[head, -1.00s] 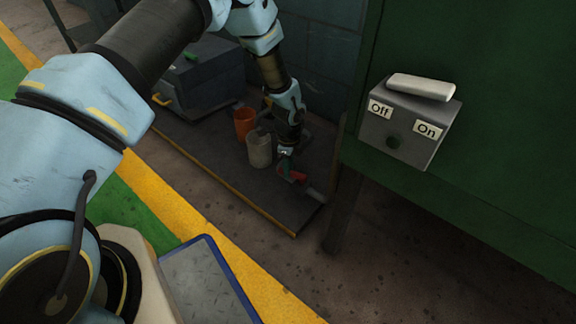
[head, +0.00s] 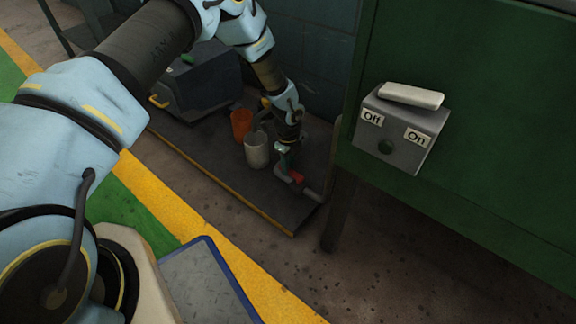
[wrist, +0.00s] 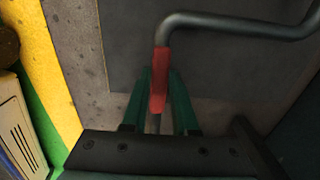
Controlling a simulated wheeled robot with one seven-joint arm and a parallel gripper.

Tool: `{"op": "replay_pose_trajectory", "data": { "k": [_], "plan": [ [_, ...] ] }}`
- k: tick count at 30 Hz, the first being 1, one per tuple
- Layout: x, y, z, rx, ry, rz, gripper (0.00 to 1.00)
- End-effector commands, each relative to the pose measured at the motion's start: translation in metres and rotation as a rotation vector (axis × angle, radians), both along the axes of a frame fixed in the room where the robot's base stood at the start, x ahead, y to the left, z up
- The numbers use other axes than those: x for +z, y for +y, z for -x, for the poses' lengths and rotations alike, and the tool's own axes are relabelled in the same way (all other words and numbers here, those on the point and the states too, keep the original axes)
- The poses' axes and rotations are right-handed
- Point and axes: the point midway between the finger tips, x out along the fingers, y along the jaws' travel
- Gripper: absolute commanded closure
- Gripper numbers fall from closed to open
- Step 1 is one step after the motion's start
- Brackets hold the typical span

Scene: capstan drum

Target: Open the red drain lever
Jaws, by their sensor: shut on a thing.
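The red drain lever (head: 296,177) is at the right end of the low dark platform, by a grey bent pipe (head: 314,195). In the wrist view the red lever (wrist: 159,80) lies lengthwise between my two green fingers, below the bend of the grey pipe (wrist: 235,25). My gripper (head: 284,168) reaches down to the lever in the head view. It is shut on the lever, as the wrist view of my gripper (wrist: 158,98) shows. The lever's far end and mount are partly hidden by my gripper.
A white cup (head: 256,150) and an orange cup (head: 241,124) stand left of my gripper on the platform (head: 235,188). A grey Off/On switch box (head: 396,132) is on the green cabinet (head: 470,120) at right. Open floor lies in front.

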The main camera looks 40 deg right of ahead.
Motion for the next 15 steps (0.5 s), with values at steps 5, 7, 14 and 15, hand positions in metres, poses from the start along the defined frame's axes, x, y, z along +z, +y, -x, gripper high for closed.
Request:
{"op": "replay_pose_trajectory", "data": {
  "k": [5,7,14,15],
  "plan": [
    [-0.0005,-0.0007,0.0,-0.003,0.0,0.002,0.68],
    [-0.0004,-0.0007,0.0,-0.003,0.0,0.002,0.6],
    [-0.0001,-0.0005,0.0,-0.001,0.0,0.001,0.43],
    [-0.0001,-0.0005,0.0,-0.001,0.0,0.001,0.43]
  ]
}}
